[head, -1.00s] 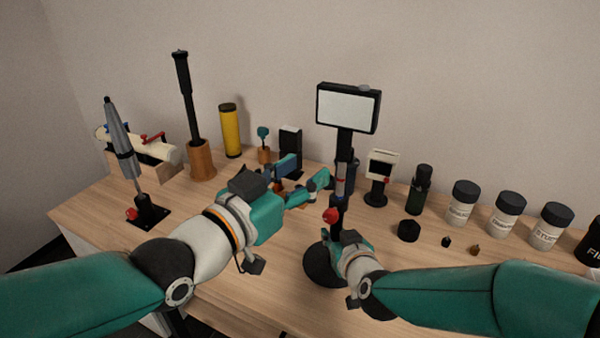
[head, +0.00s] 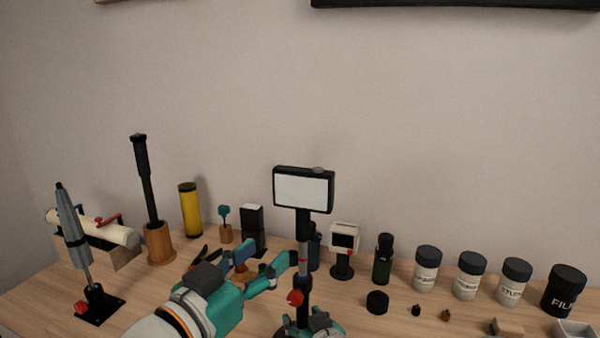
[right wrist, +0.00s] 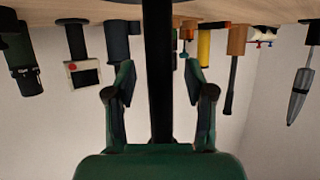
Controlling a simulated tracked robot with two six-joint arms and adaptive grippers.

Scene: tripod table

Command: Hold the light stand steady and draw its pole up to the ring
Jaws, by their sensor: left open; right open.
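The light stand has a black pole with a lit white panel (head: 303,190) on top and a red knob (head: 295,298) lower down. A pale and reddish band (head: 302,262) shows on the pole above the knob; I cannot tell whether it is the ring. My left gripper (head: 288,268) is open, its fingertips close to the left of the pole at the band. My right gripper (head: 312,322) is low by the pole, mostly cut off by the bottom edge. In the right wrist view the right gripper (right wrist: 159,82) is open, with the black pole (right wrist: 157,40) between its fingers. The stand's base is out of view.
A small white-faced device (head: 344,238), a dark bottle (head: 383,260) and several canisters (head: 428,270) stand to the right. A yellow cylinder (head: 190,210), a wooden holder (head: 159,243) and a grey tool on a stand (head: 73,232) are at left.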

